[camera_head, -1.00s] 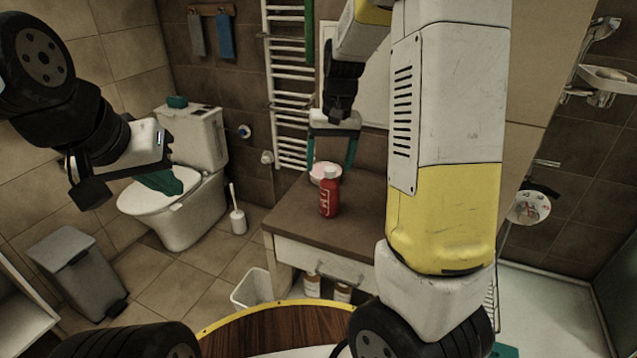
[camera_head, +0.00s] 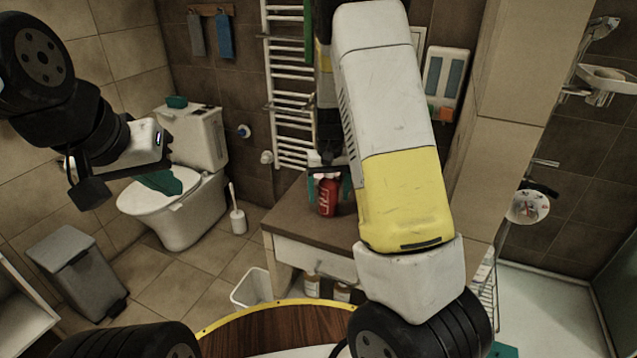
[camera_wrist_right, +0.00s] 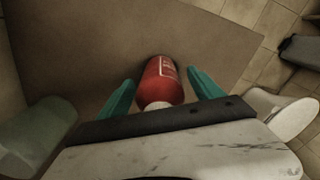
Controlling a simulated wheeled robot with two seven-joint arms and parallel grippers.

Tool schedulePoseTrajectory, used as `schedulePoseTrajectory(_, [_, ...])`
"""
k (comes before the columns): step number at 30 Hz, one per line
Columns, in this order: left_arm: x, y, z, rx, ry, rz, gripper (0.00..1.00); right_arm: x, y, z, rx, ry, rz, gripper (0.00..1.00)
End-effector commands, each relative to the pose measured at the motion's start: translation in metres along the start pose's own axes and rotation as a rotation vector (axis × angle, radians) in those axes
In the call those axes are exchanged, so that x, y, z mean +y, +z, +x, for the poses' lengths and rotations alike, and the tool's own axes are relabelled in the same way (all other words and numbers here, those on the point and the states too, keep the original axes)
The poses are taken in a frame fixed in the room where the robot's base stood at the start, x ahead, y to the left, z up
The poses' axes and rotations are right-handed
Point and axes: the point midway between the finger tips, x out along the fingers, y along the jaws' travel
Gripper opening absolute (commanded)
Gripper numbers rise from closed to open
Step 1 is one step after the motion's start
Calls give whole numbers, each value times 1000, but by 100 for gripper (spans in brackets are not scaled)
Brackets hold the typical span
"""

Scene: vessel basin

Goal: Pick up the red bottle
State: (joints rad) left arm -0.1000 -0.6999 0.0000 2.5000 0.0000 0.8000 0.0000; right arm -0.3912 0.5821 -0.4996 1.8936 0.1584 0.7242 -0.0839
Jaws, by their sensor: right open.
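The red bottle (camera_head: 327,197) stands on the brown counter (camera_head: 288,214) in the head view. Its top is partly hidden by my right gripper (camera_head: 328,180). In the right wrist view the red bottle (camera_wrist_right: 162,82) lies between the two teal fingers of my right gripper (camera_wrist_right: 160,95), with a visible gap on each side. The right gripper is open around the bottle. My left gripper (camera_head: 135,185) is at the upper left, away from the counter, in front of the toilet; its teal fingertips show over the toilet lid.
A toilet (camera_head: 190,215) and a toilet brush (camera_head: 237,218) stand left of the counter. A grey bin (camera_head: 80,275) is at the lower left. Two small bottles (camera_head: 342,291) sit beneath the counter. A towel radiator (camera_head: 287,100) is on the back wall.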

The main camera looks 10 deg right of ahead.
Motion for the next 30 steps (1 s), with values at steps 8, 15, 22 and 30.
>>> schedulePoseTrajectory(8, [0, 0, 0, 0, 0, 0, 0, 0, 0, 0, 0, 0, 0, 56])
schedulePoseTrajectory(15, [0, 0, 0, 0, 0, 0, 0, 0, 0, 0, 0, -1, 0, 9])
schedulePoseTrajectory(22, [0, 0, 0, 0, 0, 0, 0, 0, 0, -1, 0, -1, 0, 0])
schedulePoseTrajectory(30, [0, 0, 0, 0, 0, 0, 0, 0, -1, -13, 3, -2, 0, 0])
